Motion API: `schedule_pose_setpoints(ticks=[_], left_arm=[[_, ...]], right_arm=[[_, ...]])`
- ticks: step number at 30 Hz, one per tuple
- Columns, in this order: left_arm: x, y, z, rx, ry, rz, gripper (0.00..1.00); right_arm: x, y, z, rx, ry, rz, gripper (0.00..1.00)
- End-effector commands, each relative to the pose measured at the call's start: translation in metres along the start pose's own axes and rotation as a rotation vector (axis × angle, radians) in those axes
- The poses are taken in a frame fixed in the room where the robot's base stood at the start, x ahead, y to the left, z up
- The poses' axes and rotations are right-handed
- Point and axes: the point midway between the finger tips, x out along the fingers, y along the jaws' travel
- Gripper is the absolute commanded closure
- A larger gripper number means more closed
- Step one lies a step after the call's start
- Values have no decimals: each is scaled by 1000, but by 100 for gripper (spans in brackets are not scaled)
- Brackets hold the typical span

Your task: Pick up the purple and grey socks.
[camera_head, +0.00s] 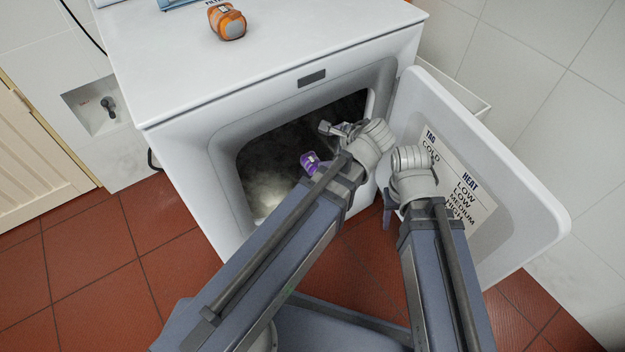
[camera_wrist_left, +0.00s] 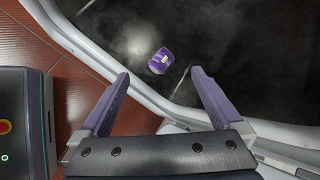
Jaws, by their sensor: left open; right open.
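A small purple and grey bundle, apparently the socks (camera_head: 308,160), lies inside the dark opening of the white machine, near its front rim. It also shows in the left wrist view as a purple roll with a pale patch (camera_wrist_left: 160,60). My left gripper (camera_head: 331,128) is at the opening, open and empty. In the left wrist view, its fingers (camera_wrist_left: 160,76) are spread, with the bundle beyond the gap between their tips, apart from them. My right gripper (camera_head: 388,212) is partly hidden by its wrist beside the open door, and nothing shows in it.
The white machine (camera_head: 165,107) has its labelled door (camera_head: 535,215) swung open to the right, close to my right arm. An orange container (camera_head: 227,22) lies on the machine's top. The red tiled floor (camera_head: 150,265) at the left is clear.

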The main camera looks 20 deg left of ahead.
Motion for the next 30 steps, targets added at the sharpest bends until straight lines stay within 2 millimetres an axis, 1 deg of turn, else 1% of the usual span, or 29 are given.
schedule_pose_setpoints(ticks=[1,9,11,18,21,24,27,30], left_arm=[[27,10,-14,41,-15,-20,0],[94,18,-38,285,-112,-121,0],[108,20,-44,340,-137,-140,0],[163,27,-67,561,-245,-205,0],[183,30,-75,648,-293,-225,0],[198,31,-82,724,-334,-241,0],[208,32,-87,783,-367,-250,0],[213,31,-89,821,-390,-256,0]], right_arm=[[35,-3,-2,0,0,0,50],[121,-12,-7,0,2,1,50],[140,-14,-8,0,2,1,50],[217,-21,-12,0,3,1,50],[246,-24,-14,0,3,2,50],[268,-26,-15,0,4,2,50],[284,-28,-16,0,4,2,50],[293,-28,-16,0,4,2,50]])
